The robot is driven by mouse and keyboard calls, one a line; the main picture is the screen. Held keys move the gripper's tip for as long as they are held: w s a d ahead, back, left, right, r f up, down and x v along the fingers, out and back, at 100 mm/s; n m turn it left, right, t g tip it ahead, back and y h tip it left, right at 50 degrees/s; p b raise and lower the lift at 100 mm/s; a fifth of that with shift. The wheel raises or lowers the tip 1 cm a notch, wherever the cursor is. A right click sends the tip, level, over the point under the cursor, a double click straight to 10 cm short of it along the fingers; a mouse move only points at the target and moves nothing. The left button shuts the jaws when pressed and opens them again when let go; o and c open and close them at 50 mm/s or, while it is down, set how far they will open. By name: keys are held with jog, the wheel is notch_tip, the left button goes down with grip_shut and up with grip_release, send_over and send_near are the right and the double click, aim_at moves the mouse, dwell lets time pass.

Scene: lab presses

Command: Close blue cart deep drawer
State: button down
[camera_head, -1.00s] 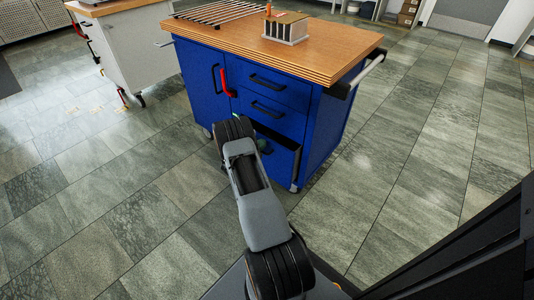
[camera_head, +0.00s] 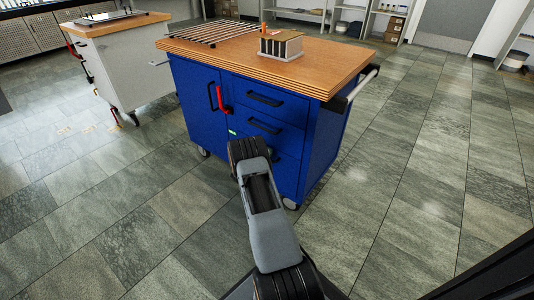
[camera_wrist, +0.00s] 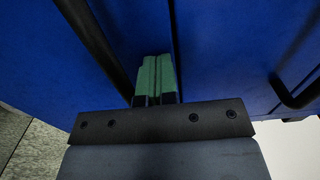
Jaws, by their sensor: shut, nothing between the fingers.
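The blue cart (camera_head: 327,140) stands ahead with a wooden top. Its deep drawer (camera_head: 285,172) is the lowest on the right of its front. What shows of the drawer front looks flush with the cart, with no gap visible above it. My forearm hides much of it in the head view. In the wrist view, my gripper (camera_wrist: 155,82) has its green fingers shut together with nothing between them. They point at the blue front, very close; I cannot tell whether they touch it. A dark handle bar (camera_wrist: 97,45) runs left of the fingers.
Two shallower drawers with black handles (camera_head: 264,98) sit above, and a red-handled door (camera_head: 219,98) is to their left. A white cart (camera_head: 125,70) stands at the left. A finned block (camera_head: 281,46) and a rack (camera_head: 212,33) rest on the blue cart's top. Floor is clear at right.

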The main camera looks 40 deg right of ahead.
jog(key=shift+d+r, duration=0.25)
jog(key=shift+d, duration=0.05)
jog(key=s+a+p, duration=0.2)
jog(key=a+p, duration=0.3)
jog(key=a, duration=0.9)
jog(key=s+a+r+m+g+y+p, duration=0.25)
jog(key=r+m+p, duration=0.3)
jog(key=r, duration=0.55)
jog(key=s+a+r+m+g+y+p, duration=0.25)
jog(key=r+m+p, duration=0.35)
jog(key=r, duration=0.5)
jog(key=s+a+r+m+g+y+p, duration=0.15)
jog(key=s+r+m+p, duration=0.25)
jog(key=r+m, duration=0.55)
jog(key=s+a+r+m+t+y+p, duration=0.2)
jog(key=s+a+r+m+y+p, duration=0.1)
jog(key=r, duration=0.6)
jog(key=s+a+r+m+t+y+p, duration=0.2)
jog(key=s+a+r+m+y+p, duration=0.2)
jog(key=a+r+m+p, duration=0.3)
jog(key=s+a+r+m+t+y+p, duration=0.3)
jog(key=a+r+m+p, duration=0.3)
jog(key=a+r, duration=0.4)
jog(key=shift+s+r+m+y, duration=0.3)
jog(key=shift+s+r+y, duration=0.1)
jog(key=shift+s+y, duration=0.35)
